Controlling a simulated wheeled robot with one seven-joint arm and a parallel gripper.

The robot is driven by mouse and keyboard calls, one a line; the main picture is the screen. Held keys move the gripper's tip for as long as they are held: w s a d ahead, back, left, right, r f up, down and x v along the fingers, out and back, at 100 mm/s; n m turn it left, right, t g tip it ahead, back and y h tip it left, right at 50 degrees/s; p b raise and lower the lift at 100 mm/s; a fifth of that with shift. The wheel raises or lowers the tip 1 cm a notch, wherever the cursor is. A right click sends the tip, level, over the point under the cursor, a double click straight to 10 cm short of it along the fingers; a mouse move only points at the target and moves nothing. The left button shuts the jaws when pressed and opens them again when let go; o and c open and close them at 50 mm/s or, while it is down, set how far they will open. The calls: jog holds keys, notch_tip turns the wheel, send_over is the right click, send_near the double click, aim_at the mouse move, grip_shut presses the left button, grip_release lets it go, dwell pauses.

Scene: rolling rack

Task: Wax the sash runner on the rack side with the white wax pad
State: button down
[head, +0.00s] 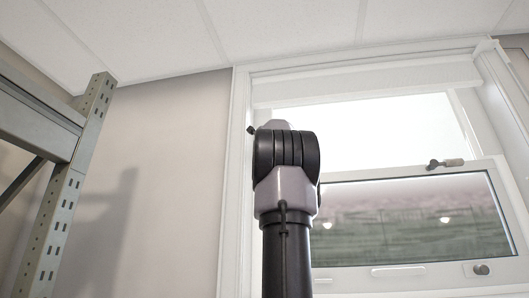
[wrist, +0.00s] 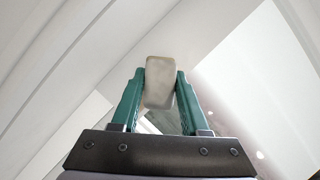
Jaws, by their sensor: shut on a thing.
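The white wax pad (wrist: 160,82) is an off-white block with rounded edges, held upright between the green fingers of my gripper (wrist: 158,92) in the wrist view. The gripper is shut on it. White frame boards run diagonally behind the pad; I cannot tell whether it touches them. In the head view my arm hides the gripper and pad. The window's rack-side jamb (head: 237,165), where the sash runner would lie, is the tall white upright left of my arm. The runner itself is not clearly distinguishable. The lower sash (head: 420,172) is partly raised.
A grey perforated metal rack post (head: 62,215) stands at the left, with a beam (head: 35,122) joined to it. Bare wall (head: 165,170) lies between rack and window. A latch (head: 445,163) and a round knob (head: 481,269) stick out from the sash.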

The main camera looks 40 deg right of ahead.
jog(key=shift+r, duration=1.95)
jog(key=shift+f, duration=1.95)
jog(key=shift+r, duration=1.95)
jog(key=shift+f, duration=2)
jog(key=s+a, duration=0.4)
jog(key=shift+a, duration=0.35)
